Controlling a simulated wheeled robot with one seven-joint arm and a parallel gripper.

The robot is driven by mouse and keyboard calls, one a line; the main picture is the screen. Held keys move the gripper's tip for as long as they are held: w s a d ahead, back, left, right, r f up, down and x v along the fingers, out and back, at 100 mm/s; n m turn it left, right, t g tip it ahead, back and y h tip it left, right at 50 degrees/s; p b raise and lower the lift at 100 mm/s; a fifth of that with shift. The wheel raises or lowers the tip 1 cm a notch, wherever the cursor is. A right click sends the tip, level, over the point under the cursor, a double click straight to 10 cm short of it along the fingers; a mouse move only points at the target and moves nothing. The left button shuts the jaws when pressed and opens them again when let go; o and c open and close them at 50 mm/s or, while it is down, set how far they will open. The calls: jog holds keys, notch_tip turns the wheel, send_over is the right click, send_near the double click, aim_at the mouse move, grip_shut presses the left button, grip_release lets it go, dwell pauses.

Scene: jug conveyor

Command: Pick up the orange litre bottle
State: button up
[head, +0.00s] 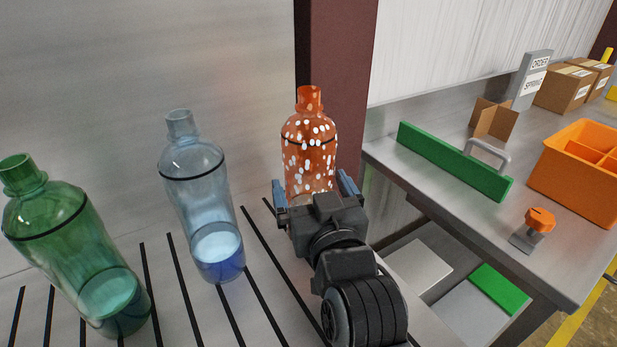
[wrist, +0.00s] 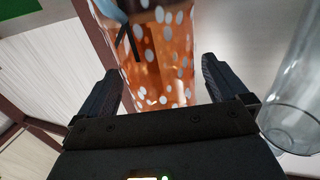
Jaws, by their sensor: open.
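The orange bottle (head: 309,143), see-through with white spots and a dark band, stands upright at the right end of the row of bottles in the head view. My gripper (head: 314,190) is open with one finger on each side of its lower body. In the wrist view the spotted orange bottle (wrist: 160,60) shows between the two fingers of my gripper (wrist: 165,80), with a gap visible at the right finger. Its base is hidden behind my gripper in the head view. I cannot tell whether the left finger touches it.
A clear bottle (head: 196,190) with blue liquid stands left of the orange one, and a green bottle (head: 65,240) farther left. A dark red post (head: 335,60) rises behind. At right, a metal table (head: 440,205) holds a green bar (head: 452,160), an orange crate (head: 565,185) and an orange knob (head: 540,218).

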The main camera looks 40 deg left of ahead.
jog(key=shift+x, duration=1)
jog(key=c, duration=1)
